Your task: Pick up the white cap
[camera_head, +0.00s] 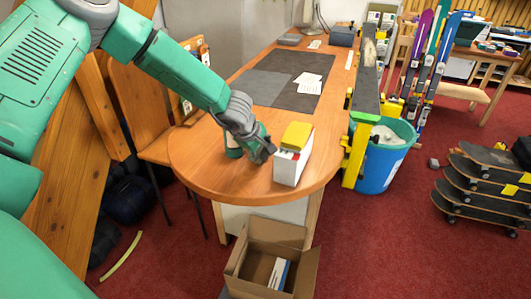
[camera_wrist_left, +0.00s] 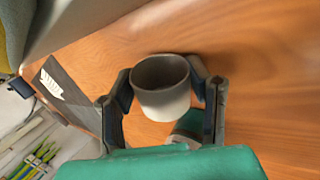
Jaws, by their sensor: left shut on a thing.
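The white cap (camera_wrist_left: 163,102) shows in the left wrist view as a short cup shape, its hollow, shaded end facing the camera. It sits between the two fingers of my left gripper (camera_wrist_left: 162,84), which is shut on it. In the head view my left gripper (camera_head: 260,151) is low over the rounded near end of the table, and the cap cannot be made out there. A dark green bottle (camera_head: 232,147) stands beside the gripper, partly hidden by it. A green and white object, likely this bottle, shows behind the gripper in the wrist view (camera_wrist_left: 188,127).
A white box with a yellow top (camera_head: 297,137) stands close right of the gripper on the wooden table (camera_head: 205,158). Grey mats (camera_head: 262,87) and papers lie farther back. An open cardboard box (camera_head: 240,259) is below the table edge, and a blue bin (camera_head: 376,170) stands right.

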